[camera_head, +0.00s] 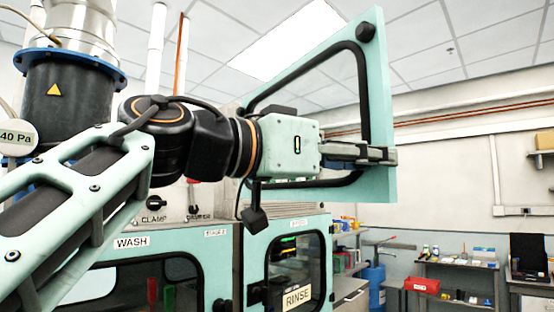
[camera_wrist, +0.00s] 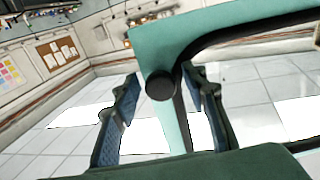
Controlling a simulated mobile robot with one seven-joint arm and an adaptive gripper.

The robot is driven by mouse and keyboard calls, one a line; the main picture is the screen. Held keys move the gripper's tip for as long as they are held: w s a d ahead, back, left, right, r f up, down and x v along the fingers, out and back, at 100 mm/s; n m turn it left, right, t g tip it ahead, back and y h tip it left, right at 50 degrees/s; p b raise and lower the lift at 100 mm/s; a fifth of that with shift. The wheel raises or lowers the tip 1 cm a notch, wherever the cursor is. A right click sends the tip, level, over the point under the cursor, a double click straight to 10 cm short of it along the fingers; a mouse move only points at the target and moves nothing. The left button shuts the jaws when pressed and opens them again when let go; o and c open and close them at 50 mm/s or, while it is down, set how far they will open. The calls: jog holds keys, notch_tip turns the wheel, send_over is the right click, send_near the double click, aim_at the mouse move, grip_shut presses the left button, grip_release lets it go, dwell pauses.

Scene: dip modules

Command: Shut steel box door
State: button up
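The door (camera_head: 378,110), a pale teal frame with a black inner seal and a round black knob (camera_head: 364,32), stands open above and in front of the teal-fronted steel box (camera_head: 222,262). My gripper (camera_head: 384,154) reaches across the door's lower right part in the head view. In the wrist view its two fingers (camera_wrist: 162,115) are spread apart, with a teal bar of the door (camera_wrist: 172,128) between them and the knob beyond. The right finger is close to the black seal; I cannot tell whether it touches. The door's hinge is hidden behind my arm.
A lower window panel marked RINSE (camera_head: 297,296) and one marked WASH (camera_head: 131,242) are on the box front. A blue cylinder (camera_head: 375,282) and workbenches with a red bin (camera_head: 422,285) stand at the right. The air right of the door is clear.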

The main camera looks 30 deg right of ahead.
grip_shut()
jog(key=shift+w+d, duration=0.1)
dwell(0.4)
